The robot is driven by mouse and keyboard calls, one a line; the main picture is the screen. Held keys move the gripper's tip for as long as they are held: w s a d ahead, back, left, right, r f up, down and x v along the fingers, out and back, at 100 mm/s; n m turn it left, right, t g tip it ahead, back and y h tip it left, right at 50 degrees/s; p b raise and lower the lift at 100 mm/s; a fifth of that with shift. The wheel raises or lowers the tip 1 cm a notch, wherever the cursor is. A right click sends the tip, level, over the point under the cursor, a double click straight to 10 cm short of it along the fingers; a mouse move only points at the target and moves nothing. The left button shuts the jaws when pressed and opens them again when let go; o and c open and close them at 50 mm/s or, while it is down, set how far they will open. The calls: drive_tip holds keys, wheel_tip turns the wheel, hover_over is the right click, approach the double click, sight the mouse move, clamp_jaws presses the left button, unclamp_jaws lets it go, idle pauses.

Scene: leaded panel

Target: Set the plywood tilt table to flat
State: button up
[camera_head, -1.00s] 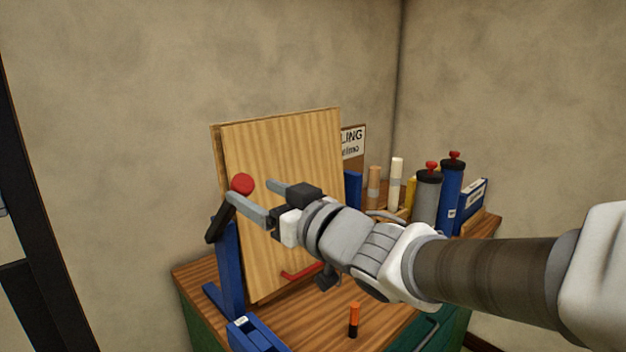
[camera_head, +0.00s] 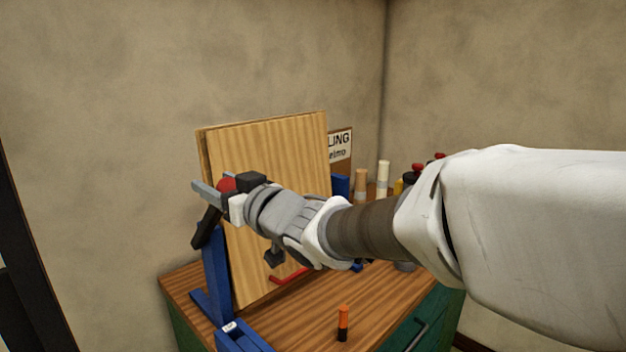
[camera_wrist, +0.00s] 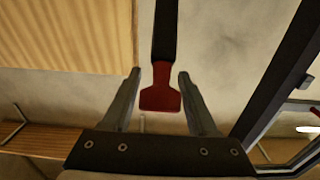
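The plywood tilt table (camera_head: 275,215) stands steeply tilted, close to upright, on a blue stand (camera_head: 217,275) on the bench. A black lever (camera_head: 207,228) with a red knob (camera_head: 227,185) sits at its left side. My gripper (camera_head: 207,190) is at the red knob. In the wrist view, the red knob (camera_wrist: 160,98) lies between the two fingers of my gripper (camera_wrist: 160,82), with a visible gap on each side. The fingers are open. The black lever (camera_wrist: 165,30) runs upward from the knob, and the plywood edge is at the left.
An orange and black marker (camera_head: 343,322) stands upright on the bench (camera_head: 310,320). A red handle (camera_head: 290,276) lies near the board's foot. Tubes (camera_head: 383,178) and a sign (camera_head: 340,145) stand behind at the right. My arm hides part of the bench's right side.

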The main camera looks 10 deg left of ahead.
clamp_jaws()
idle(1.1)
